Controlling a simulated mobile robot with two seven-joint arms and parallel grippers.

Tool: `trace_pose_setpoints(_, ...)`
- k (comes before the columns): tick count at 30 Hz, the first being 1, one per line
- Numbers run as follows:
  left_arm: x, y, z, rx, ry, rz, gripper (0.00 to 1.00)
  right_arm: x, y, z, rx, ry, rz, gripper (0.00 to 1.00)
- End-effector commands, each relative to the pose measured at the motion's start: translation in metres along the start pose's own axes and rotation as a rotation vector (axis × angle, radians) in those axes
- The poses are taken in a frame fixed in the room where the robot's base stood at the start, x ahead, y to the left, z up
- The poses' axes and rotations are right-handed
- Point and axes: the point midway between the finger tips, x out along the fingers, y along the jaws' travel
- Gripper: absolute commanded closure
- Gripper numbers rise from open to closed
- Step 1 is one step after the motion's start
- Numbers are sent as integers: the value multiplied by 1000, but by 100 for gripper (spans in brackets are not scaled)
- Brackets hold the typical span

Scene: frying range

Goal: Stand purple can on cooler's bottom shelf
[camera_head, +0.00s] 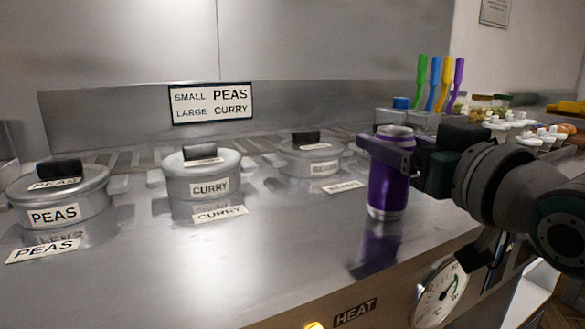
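The purple can (387,190) has a silver top and is upright at the right end of the steel range top, near the front edge. My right gripper (385,152) comes in from the right with its fingers around the upper part of the can. Whether the fingers press on the can cannot be told. The can's base looks at or just above the steel, with its reflection below. My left gripper is not in view. No cooler shows.
Lidded pots labelled PEAS (55,214) and CURRY (209,187), and a third pot (311,160), stand left of the can. Coloured-handled utensils (436,85) stand in containers behind it. A gauge (440,294) is on the range front.

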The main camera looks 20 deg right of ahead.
Motion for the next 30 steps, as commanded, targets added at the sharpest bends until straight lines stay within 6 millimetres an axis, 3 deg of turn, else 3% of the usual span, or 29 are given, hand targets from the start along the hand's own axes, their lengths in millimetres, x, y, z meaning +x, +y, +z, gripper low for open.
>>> trace_pose_setpoints(2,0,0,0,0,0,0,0,0,0,0,0,0,0,44)
trace_pose_setpoints(17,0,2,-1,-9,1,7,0,0,0,0,0,0,0,100)
trace_pose_setpoints(30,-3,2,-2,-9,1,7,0,0,0,-8,0,5,0,100)
